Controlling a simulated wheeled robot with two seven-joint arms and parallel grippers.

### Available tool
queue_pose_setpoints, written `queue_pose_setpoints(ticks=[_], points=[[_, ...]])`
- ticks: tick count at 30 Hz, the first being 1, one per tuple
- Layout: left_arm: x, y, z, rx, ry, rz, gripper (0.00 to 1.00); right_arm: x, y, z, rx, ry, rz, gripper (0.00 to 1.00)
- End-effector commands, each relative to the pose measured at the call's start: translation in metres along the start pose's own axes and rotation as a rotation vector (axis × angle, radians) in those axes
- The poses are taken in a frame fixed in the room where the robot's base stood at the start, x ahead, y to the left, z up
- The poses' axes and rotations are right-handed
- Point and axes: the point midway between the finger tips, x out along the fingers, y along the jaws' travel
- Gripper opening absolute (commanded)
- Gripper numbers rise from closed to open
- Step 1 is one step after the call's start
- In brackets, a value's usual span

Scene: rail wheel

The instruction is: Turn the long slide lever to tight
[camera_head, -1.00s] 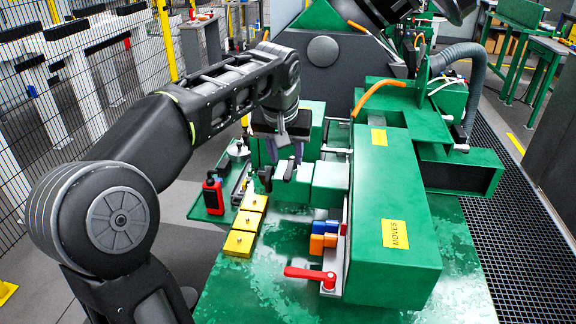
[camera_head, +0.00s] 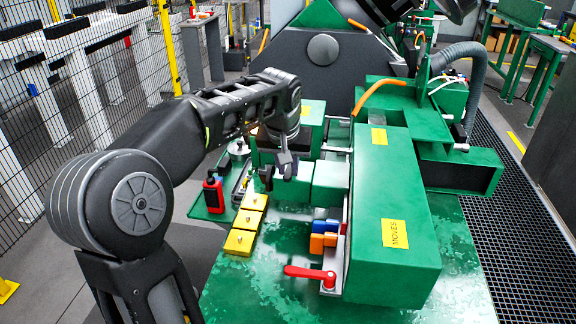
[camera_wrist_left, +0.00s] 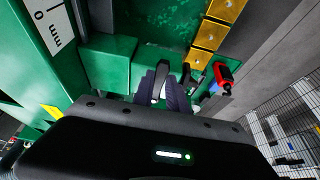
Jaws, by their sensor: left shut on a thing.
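My left gripper (camera_head: 287,164) is lowered at the far left side of the green bench. In the left wrist view, its ribbed fingers (camera_wrist_left: 174,97) are closed around a dark lever (camera_wrist_left: 161,80) that stands close beside a green block. The lever is mostly hidden by the fingers, so its exact angle and any tight mark cannot be read. A black handle (camera_head: 267,178) stands just left of the gripper in the head view. A red lever (camera_head: 309,272) lies roughly sideways at the near end of the long green slide (camera_head: 392,195). My right gripper is not in view.
Blue and orange blocks (camera_head: 322,242) sit beside the slide. The slide bears a yellow MOVES label. The near-left bench top is clear.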

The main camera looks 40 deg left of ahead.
Motion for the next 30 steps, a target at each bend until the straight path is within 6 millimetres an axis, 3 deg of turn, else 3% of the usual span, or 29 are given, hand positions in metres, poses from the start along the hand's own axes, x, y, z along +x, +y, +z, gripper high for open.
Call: queue_pose_setpoints(ticks=[5, 30], points=[[-0.0003, 0.0000, -0.0001, 0.000, 0.000, 0.000, 0.00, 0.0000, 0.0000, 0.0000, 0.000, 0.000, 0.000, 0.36], [-0.0006, 0.0000, -0.0003, 0.000, 0.001, 0.000, 0.00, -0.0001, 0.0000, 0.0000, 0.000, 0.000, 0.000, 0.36]])
